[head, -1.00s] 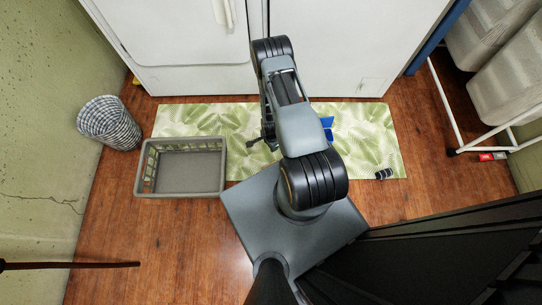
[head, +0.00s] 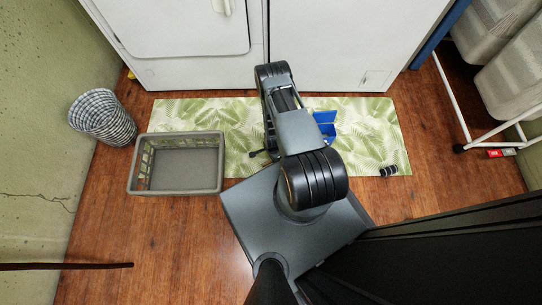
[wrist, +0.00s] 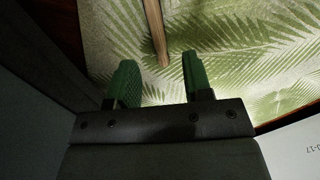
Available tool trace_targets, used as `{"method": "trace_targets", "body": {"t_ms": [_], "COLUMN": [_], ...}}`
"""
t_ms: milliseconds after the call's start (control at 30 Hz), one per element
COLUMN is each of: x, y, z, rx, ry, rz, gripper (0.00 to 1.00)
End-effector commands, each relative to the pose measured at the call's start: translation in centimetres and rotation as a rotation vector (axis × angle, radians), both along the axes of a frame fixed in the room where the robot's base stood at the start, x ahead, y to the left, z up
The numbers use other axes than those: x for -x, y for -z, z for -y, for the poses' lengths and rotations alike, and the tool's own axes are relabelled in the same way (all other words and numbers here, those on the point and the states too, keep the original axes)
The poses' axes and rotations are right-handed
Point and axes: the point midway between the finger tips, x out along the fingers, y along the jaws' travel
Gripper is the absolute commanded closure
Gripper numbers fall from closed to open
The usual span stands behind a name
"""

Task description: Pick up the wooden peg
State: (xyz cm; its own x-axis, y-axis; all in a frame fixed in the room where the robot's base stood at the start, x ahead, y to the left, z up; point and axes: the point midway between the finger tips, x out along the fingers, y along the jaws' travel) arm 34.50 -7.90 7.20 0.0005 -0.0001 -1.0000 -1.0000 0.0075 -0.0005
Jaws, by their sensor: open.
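The wooden peg (wrist: 155,28) is a light brown stick lying on the green leaf-patterned mat (wrist: 245,60), seen in the wrist view. Its near end lies in line with the gap between the green fingertips of my gripper (wrist: 157,68). The jaws are apart and hold nothing. I cannot tell how high the fingers are above the peg. In the head view my arm hides the peg and most of the gripper; the mat (head: 370,130) lies along the white appliances.
A grey basket (head: 139,190) stands at the mat's left end, with a checkered bin (head: 103,118) beyond it. A blue object (head: 325,124) and a small dark cylinder (head: 389,171) lie on the mat right of my arm. White appliances (head: 325,60) border the mat's far side.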

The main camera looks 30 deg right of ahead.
Motion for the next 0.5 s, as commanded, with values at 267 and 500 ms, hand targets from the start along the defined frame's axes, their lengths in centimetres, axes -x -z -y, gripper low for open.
{"method": "trace_targets", "body": {"t_ms": [267, 500], "x": [0.2, 0.1], "y": [4.1, 4.7], "z": [-0.1, -0.1], "rx": [0.000, 0.000], "ry": [0.000, 0.000], "rz": [-0.002, -0.001], "gripper": [0.54, 0.54]}}
